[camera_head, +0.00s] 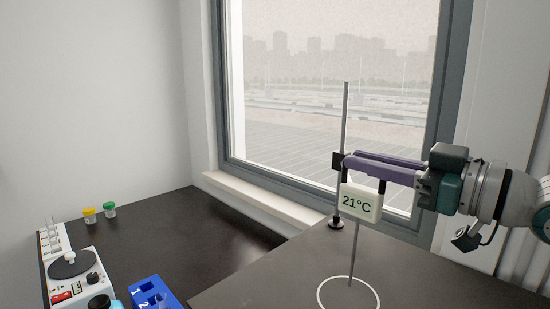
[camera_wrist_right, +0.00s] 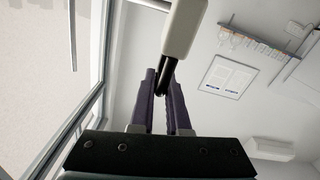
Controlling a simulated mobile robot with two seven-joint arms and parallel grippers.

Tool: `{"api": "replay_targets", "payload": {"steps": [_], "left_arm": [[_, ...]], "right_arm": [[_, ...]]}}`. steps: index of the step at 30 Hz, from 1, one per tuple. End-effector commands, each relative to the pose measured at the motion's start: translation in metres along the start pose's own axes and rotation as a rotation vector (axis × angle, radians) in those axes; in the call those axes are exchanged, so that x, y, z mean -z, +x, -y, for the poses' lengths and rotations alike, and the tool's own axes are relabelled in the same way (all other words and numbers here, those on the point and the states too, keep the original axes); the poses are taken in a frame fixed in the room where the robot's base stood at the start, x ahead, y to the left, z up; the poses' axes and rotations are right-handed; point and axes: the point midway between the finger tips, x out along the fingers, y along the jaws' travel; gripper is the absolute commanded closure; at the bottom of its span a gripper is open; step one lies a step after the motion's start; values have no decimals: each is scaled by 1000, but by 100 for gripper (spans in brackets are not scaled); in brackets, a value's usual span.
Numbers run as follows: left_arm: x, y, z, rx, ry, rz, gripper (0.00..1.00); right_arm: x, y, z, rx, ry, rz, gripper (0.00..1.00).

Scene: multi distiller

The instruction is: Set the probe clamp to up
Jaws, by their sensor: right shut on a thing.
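The probe clamp (camera_head: 338,161) is a black block on a thin upright metal rod (camera_head: 346,115) in front of the window. A white display box (camera_head: 359,202) reading 21°C hangs beside the rod, with a thin probe (camera_head: 352,258) pointing down from it. My right gripper (camera_head: 346,162) reaches in from the right at clamp height, its purple fingers level. In the wrist view its fingers (camera_wrist_right: 164,85) are shut on a black part of the clamp, next to the pale box (camera_wrist_right: 184,26). The fingers partly hide the grip. My left gripper is not in view.
A white ring (camera_head: 348,306) is marked on the dark bench below the probe. At the left stand a white stirrer-like device (camera_head: 75,275), a blue rack (camera_head: 155,292) and yellow (camera_head: 89,216) and green (camera_head: 109,210) capped jars. The bench between is clear.

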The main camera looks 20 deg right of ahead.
Motion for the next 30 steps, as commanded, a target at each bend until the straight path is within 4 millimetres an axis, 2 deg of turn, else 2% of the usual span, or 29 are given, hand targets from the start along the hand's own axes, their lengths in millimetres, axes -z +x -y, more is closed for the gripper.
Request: {"api": "replay_targets", "payload": {"steps": [25,30], "left_arm": [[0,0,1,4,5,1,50],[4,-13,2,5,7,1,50]], "right_arm": [[0,0,-1,-1,-4,1,100],[14,0,-4,-1,-4,0,100]]}}
